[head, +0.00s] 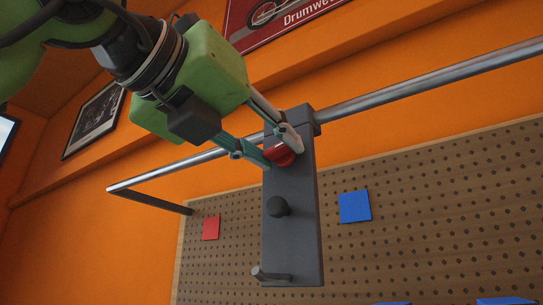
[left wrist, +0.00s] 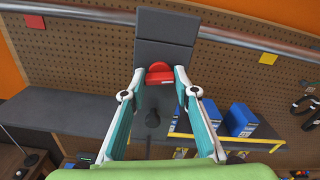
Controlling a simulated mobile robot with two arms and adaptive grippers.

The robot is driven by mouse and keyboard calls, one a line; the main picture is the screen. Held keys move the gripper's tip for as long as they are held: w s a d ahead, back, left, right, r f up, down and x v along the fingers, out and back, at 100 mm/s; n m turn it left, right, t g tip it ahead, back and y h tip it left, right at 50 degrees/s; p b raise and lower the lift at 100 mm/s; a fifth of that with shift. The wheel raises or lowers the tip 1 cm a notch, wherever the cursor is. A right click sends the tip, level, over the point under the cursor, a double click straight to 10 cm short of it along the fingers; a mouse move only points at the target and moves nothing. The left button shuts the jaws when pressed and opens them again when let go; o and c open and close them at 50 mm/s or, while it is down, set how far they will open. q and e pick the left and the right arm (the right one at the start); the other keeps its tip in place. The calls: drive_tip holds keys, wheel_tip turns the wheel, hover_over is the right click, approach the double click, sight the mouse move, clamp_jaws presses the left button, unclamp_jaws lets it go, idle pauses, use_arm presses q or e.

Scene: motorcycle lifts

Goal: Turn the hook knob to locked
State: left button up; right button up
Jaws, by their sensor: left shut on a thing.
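The hook unit is a tall dark grey plate (head: 305,220) hanging on a metal rail, in the middle of the head view. Its red knob (head: 281,156) is near the top. My left gripper (head: 277,148) is shut on the red knob, one finger on each side. In the left wrist view the red knob (left wrist: 160,73) sits between the two fingertips, with the grey plate (left wrist: 165,48) behind it. A black round knob (head: 278,206) and a short peg (head: 271,274) stick out lower on the plate. The knob's lock marking cannot be made out. My right gripper is not in view.
The metal rail (head: 420,80) runs across behind my gripper. A brown pegboard (head: 430,190) with blue and red cards covers the orange wall. The left wrist view shows a grey shelf (left wrist: 60,115) at left and blue boxes (left wrist: 240,119) at right.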

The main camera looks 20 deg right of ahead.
use_arm(q)
drive_tip(key=n+b, duration=0.1)
drive_tip(key=n, duration=0.1)
drive_tip(key=n+b, duration=0.1)
drive_tip(key=shift+f+n+b, duration=0.2)
drive_tip(key=shift+n+b, duration=0.15)
drive_tip(key=shift+n, duration=0.05)
drive_tip(key=n+b, duration=0.2)
drive_tip(key=n, duration=0.1)
drive_tip(key=shift+n, duration=0.3)
drive_tip(key=n+b, duration=0.2)
drive_tip(key=n, duration=0.2)
drive_tip(key=shift+r, duration=0.1)
drive_tip(key=shift+n+b, duration=0.55)
drive_tip(key=shift+n, duration=1.45)
drive_tip(key=shift+r, duration=0.1)
drive_tip(key=o, duration=1.1)
drive_tip(key=shift+a, duration=0.1)
